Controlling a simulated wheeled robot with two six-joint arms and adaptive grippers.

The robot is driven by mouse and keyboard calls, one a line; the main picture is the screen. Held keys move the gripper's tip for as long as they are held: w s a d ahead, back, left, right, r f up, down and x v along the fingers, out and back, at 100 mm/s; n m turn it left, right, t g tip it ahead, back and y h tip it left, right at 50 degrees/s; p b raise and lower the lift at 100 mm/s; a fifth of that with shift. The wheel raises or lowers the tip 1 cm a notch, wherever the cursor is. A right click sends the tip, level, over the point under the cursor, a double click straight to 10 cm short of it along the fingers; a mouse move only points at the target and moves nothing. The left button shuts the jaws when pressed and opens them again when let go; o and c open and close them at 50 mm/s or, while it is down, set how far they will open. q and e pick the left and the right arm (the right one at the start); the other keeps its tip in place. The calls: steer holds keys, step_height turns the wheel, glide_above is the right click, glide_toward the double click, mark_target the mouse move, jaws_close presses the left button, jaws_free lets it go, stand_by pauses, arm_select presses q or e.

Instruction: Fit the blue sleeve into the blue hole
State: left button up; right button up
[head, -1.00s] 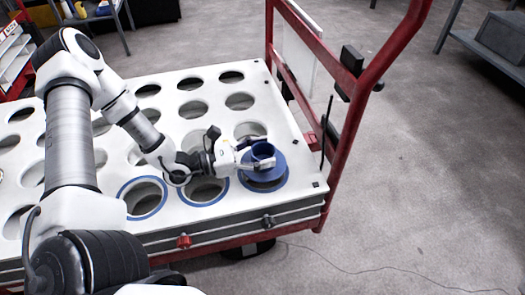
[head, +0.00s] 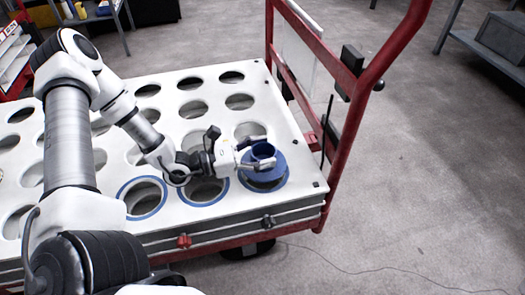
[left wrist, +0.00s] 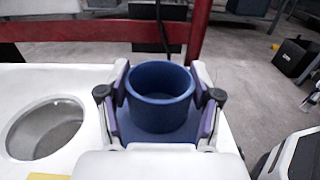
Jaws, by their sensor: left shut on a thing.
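The blue sleeve (head: 262,151) is an upright open tube with a wide blue part at its foot. My left gripper (head: 256,155) is shut on the tube, with one finger on each side. In the left wrist view the sleeve (left wrist: 159,105) stands between the two fingers (left wrist: 160,100). It is over the blue-rimmed hole (head: 266,187) at the front right corner of the white panel (head: 296,150). The sleeve's foot covers much of this hole, and I cannot tell whether it touches the panel. My right gripper is not in view.
Two other blue-rimmed holes (head: 143,198) (head: 205,191) lie to the left in the front row. Several plain holes fill the rest of the panel. A red cart frame (head: 352,125) rises close to the right of the panel. Grey floor (head: 430,180) is clear beyond it.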

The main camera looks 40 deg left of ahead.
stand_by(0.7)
arm_select(q)
steer(key=shift+f+b, duration=1.7)
steer(key=shift+b, duration=0.2)
steer(key=o, duration=1.4)
steer(key=shift+r, duration=0.15)
